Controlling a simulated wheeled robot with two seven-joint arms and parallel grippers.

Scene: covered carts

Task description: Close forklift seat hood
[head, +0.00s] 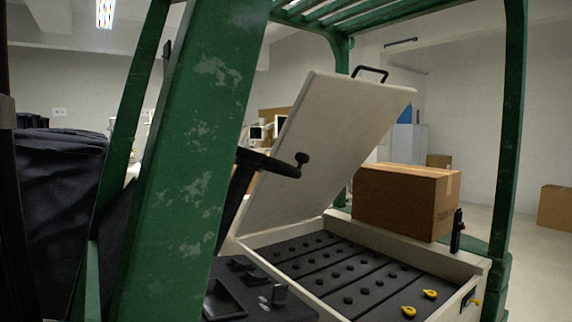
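The forklift's seat hood (325,140) is a large whitish panel that stands raised and tilted in the middle of the head view. A black handle (370,74) is on its upper edge. Below it the white-rimmed battery compartment (345,275) is open, showing dark rows with black caps and two yellow pieces. A black steering wheel (270,163) is in front of the hood's left side. Neither of my grippers shows in this view.
A thick green post (190,170) of the forklift's frame fills the left-centre foreground. Another green post (510,130) stands at the right. A cardboard box (405,200) sits just behind the compartment, beside the raised hood. Black covered stuff (55,200) is at the far left.

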